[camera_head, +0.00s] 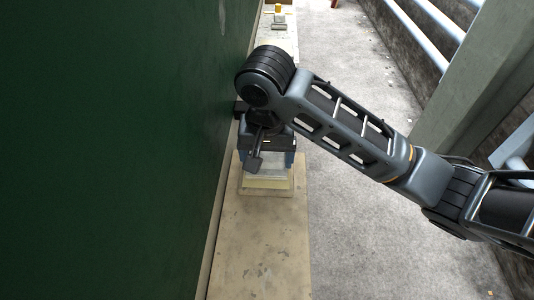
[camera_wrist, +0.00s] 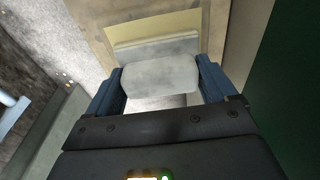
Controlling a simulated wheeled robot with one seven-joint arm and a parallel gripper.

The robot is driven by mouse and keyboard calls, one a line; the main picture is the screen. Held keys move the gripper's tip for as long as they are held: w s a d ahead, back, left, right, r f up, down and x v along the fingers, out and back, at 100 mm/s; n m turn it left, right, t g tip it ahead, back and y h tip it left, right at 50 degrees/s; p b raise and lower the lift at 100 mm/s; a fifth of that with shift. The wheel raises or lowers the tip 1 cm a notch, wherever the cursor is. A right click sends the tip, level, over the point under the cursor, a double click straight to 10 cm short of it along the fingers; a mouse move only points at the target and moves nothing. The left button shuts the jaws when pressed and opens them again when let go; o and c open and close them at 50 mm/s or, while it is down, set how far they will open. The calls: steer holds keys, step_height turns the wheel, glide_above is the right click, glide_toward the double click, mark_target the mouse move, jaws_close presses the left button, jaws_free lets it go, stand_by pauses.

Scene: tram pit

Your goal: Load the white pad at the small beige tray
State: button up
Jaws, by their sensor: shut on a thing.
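My gripper (camera_head: 266,161) is shut on the white pad (camera_wrist: 160,82), with a blue finger at each side of it. The pad looks pale grey-white and also shows between the fingers in the head view (camera_head: 265,170). The small beige tray (camera_head: 265,184) is on the long bench, directly under my gripper. In the wrist view the tray's yellowish-beige part (camera_wrist: 155,26) shows beyond the pad. The pad covers much of the tray. I cannot tell whether the pad touches the tray.
A dark green wall (camera_head: 100,140) runs close along the left of the bench (camera_head: 260,245). A small item with a yellow top (camera_head: 278,17) stands at the far end. Grey floor (camera_head: 350,215) lies open to the right, with pale rails (camera_head: 408,35) and a post (camera_head: 480,90) beyond.

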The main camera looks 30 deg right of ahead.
steer(key=shift+r+p, duration=3.5)
steer(key=shift+p, duration=0.05)
